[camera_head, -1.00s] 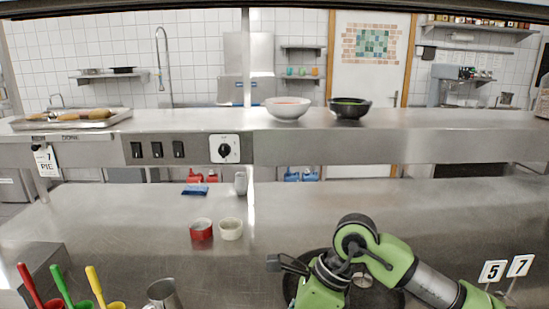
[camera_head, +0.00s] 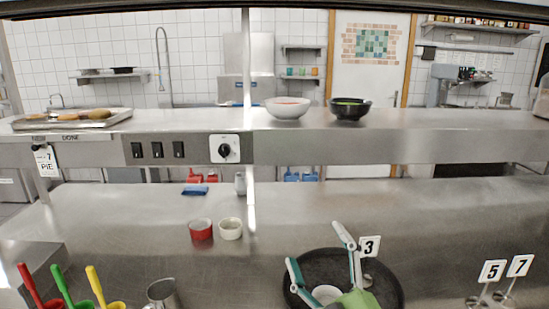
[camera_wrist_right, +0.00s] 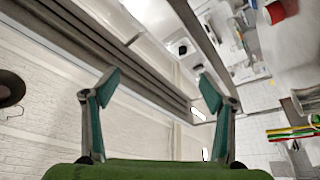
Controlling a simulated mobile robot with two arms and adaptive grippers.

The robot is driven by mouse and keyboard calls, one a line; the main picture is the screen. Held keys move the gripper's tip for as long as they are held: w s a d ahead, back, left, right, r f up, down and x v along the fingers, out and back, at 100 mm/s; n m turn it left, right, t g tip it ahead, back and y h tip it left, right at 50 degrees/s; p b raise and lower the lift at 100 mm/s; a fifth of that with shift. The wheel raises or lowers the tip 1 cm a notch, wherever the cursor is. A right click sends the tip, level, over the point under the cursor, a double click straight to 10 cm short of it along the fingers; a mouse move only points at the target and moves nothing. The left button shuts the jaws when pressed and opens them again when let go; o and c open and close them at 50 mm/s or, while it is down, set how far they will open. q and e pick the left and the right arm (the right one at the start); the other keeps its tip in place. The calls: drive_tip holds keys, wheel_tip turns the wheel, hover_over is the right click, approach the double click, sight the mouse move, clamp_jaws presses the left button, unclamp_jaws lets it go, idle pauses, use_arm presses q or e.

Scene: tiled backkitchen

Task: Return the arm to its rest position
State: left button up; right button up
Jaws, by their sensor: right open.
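My right gripper (camera_head: 314,244) is at the bottom of the head view, right of centre, with its fingers pointing up and apart. It appears in front of a dark round pan (camera_head: 388,284), and nothing is between its fingers. The right wrist view also shows the gripper (camera_wrist_right: 160,86) with its two teal-padded fingers spread and empty. The rest of my right arm is below the frame, apart from a bit of the green gripper body. My left gripper is in neither view.
A small white bowl (camera_head: 325,293) shows in the pan, beside a number 3 sign (camera_head: 369,246). Red (camera_head: 201,230) and cream (camera_head: 231,229) ramekins, a metal jug (camera_head: 162,293) and coloured handles (camera_head: 62,286) stand left. The raised shelf (camera_head: 400,149) spans behind. The counter's middle right is clear.

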drive_tip(key=s+d+f+m+g+h, duration=0.2)
drive_tip(key=s+d+f+m+g, duration=0.15)
drive_tip(key=f, duration=0.45)
drive_tip(key=s+d+f+m+g+h, duration=0.2)
drive_tip(key=d+f, duration=0.2)
drive_tip(key=f, duration=0.3)
drive_tip(key=s+d+f+m+g+h, duration=0.2)
drive_tip(key=s+d+f+m+g, duration=0.1)
drive_tip(key=f, duration=0.5)
drive_tip(key=s+d+f+m+g, duration=0.1)
drive_tip(key=s+f+g, duration=0.4)
drive_tip(key=s, duration=0.5)
drive_tip(key=s+d+f+m+g, duration=0.15)
drive_tip(key=s+f+g, duration=0.25)
drive_tip(key=s+f, duration=0.45)
wheel_tip(320, 180, down, 24)
drive_tip(key=s, duration=0.3)
drive_tip(key=s+d+f+g, duration=0.2)
drive_tip(key=s+f, duration=1.5)
drive_tip(key=shift+d, duration=0.2)
